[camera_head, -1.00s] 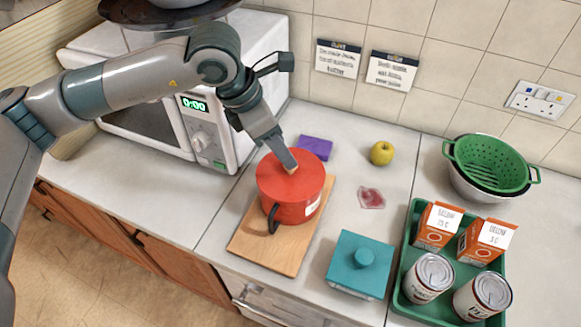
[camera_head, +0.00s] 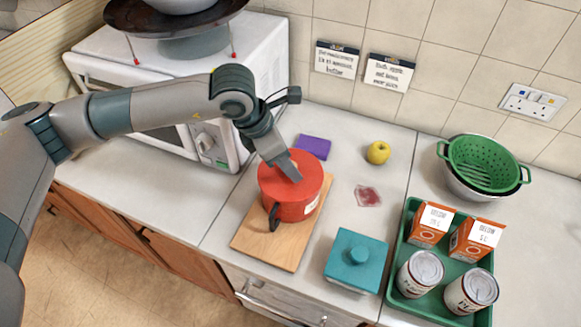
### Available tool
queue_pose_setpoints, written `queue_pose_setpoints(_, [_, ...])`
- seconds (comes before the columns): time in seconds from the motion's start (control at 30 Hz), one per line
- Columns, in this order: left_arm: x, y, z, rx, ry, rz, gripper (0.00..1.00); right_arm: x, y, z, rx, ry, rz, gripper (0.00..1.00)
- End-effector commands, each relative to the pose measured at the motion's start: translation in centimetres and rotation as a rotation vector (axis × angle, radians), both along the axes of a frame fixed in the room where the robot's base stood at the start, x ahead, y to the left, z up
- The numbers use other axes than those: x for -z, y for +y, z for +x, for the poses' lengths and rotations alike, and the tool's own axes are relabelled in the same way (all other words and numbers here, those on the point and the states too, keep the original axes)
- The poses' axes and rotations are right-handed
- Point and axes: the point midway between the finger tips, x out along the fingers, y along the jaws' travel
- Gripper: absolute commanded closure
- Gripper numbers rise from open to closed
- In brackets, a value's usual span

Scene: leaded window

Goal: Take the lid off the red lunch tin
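The red lunch tin (camera_head: 292,206) is a round red pot with a flat red lid (camera_head: 273,170) and a dark side handle. It stands upright on a wooden board (camera_head: 262,243), and the lid sits on it. My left gripper (camera_head: 293,174) comes down from the upper left onto the middle of the lid. Its fingers hide most of the lid's centre, with a small pale bit showing beside them. I cannot tell whether they are closed on a knob. My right gripper is not in view.
A microwave (camera_head: 207,143) stands behind, under my arm. A purple block (camera_head: 313,146), yellow apple (camera_head: 378,152) and red patch (camera_head: 368,196) lie nearby. A teal lidded box (camera_head: 345,270) is front right. A green tray (camera_head: 440,309) holds cans and cartons; a green colander (camera_head: 485,160) sits behind.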

Motion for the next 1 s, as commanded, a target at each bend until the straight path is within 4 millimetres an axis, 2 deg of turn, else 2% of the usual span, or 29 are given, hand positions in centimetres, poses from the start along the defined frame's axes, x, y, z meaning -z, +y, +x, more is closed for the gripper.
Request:
queue_pose_setpoints(0.4, [0.04,-0.01,-0.02,0.0,0.0,0.0,0.54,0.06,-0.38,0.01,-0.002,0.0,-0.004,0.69])
queue_pose_setpoints(0.47, [0.03,-0.01,-0.02,0.0,0.0,0.0,0.66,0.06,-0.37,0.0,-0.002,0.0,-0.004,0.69])
queue_pose_setpoints(0.6, [0.03,-0.01,-0.02,0.0,0.0,0.0,0.99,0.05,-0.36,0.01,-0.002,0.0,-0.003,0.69])
queue_pose_setpoints(1.0, [-0.19,-0.03,0.02,0.001,-0.001,-0.001,0.99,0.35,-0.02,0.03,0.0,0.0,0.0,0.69])
